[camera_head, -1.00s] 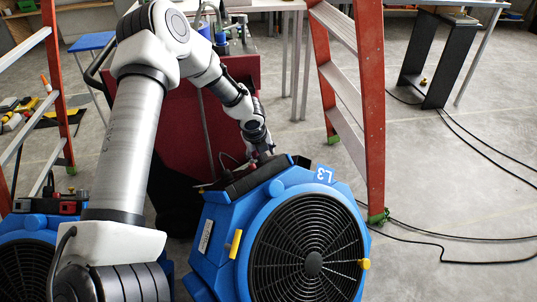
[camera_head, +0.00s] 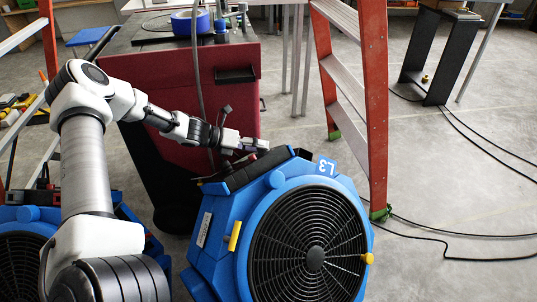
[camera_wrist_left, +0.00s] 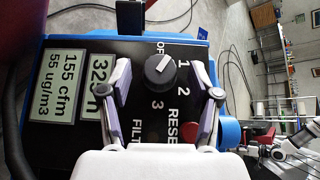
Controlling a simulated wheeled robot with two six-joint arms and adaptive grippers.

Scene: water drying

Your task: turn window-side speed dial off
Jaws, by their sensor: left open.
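A black round speed dial (camera_wrist_left: 160,70) with a white pointer line sits on the black control panel (camera_wrist_left: 140,55) in the left wrist view. Its labels read OFF, 1, 2 and 3, and the pointer lies between OFF and 1. My left gripper (camera_wrist_left: 160,88) is open, with one finger on each side of the dial and visible gaps to it. In the head view the left gripper (camera_head: 254,146) is over the top panel of the blue fan unit (camera_head: 218,235) marked L3; the dial is hidden there.
A red button (camera_wrist_left: 211,133) sits near the right finger, beside RESET. Grey displays (camera_wrist_left: 57,88) are left of the dial. A red-sided ladder (camera_head: 377,110) stands close behind the fan unit, and a red cabinet (camera_head: 240,100) behind my arm. Black cables (camera_head: 440,236) lie on the floor to the right.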

